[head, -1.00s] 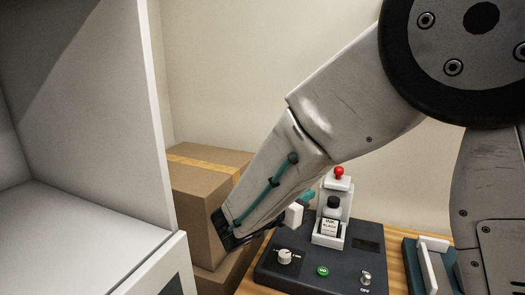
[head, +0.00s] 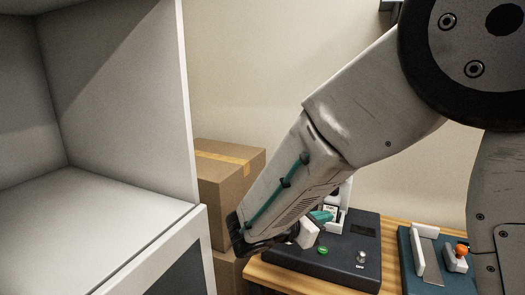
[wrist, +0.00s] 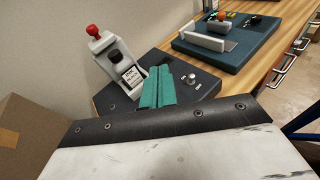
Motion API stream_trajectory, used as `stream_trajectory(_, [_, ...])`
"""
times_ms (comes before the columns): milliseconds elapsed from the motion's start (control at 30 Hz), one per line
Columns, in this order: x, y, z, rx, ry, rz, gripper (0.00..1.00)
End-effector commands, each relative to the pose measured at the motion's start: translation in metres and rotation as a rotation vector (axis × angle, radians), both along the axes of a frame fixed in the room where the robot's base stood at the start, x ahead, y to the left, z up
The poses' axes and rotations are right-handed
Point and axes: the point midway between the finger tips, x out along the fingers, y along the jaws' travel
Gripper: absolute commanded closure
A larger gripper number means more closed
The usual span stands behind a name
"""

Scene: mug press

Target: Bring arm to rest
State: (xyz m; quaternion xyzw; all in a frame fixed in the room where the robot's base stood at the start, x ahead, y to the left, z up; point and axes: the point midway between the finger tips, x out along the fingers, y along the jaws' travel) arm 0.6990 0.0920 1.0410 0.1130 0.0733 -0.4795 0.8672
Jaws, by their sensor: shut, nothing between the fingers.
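My gripper (head: 320,215) shows its teal fingers at the end of my arm in the head view, in front of the dark press (head: 345,255). In the wrist view my gripper (wrist: 158,88) has its two teal fingers together with nothing between them. In the head view my arm hides most of the holder and the bottle. I cannot tell the exact gap between fingers and press.
Stacked cardboard boxes (head: 225,185) stand left of the press, behind my arm. A white open cabinet (head: 110,215) fills the left. A teal-blue base with a white upright plate (head: 425,255) sits right of the press on the wooden table (head: 395,228).

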Motion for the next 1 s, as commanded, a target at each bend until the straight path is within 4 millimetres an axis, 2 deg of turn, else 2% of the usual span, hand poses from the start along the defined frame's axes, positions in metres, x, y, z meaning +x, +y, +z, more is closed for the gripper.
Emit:
stream_trajectory(367, [-0.079,-0.057,-0.006,0.365,-0.075,-0.405,1.00])
stream_trajectory(467, [-0.108,-0.074,-0.003,0.495,-0.121,-0.562,1.00])
stream_trajectory(600, [-0.157,-0.094,0.003,0.724,-0.217,-0.846,1.00])
stream_trajectory(800, [-0.219,-0.103,0.016,1.049,-0.375,-1.239,1.00])
stream_trajectory(1000, [-0.258,-0.103,0.034,1.335,-0.528,-1.516,1.00])
